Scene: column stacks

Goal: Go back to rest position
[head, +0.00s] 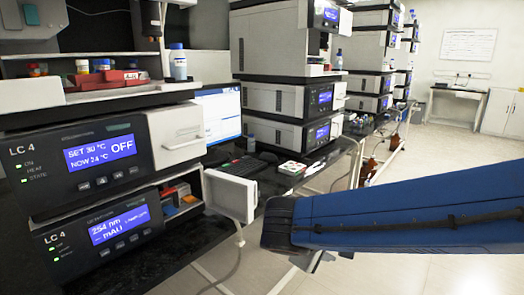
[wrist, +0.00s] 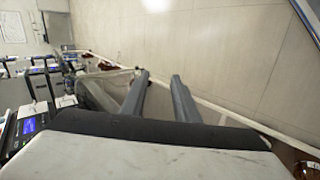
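My gripper (wrist: 160,76) shows in the wrist view as two dark grey fingers with a clear gap between them. It is open, with nothing between the fingers, and floor and a pale rail lie beyond. In the head view my blue-sleeved arm reaches in from the right edge, in front of the bench; the fingers cannot be made out there. The near column stack has an upper LC 4 unit (head: 40,180) reading OFF, SET 30 °C, NOW 24 °C. A lower LC 4 unit (head: 75,262) reads 254 nm. A white door (head: 230,195) stands open beside the lower unit.
A monitor (head: 219,115) and keyboard (head: 245,166) sit behind the door. A white tray with coloured items (head: 292,168) lies near the bench edge. More stacks line the bench farther back. Brown bottles (head: 368,170) stand below. Open floor (head: 440,160) lies to the right.

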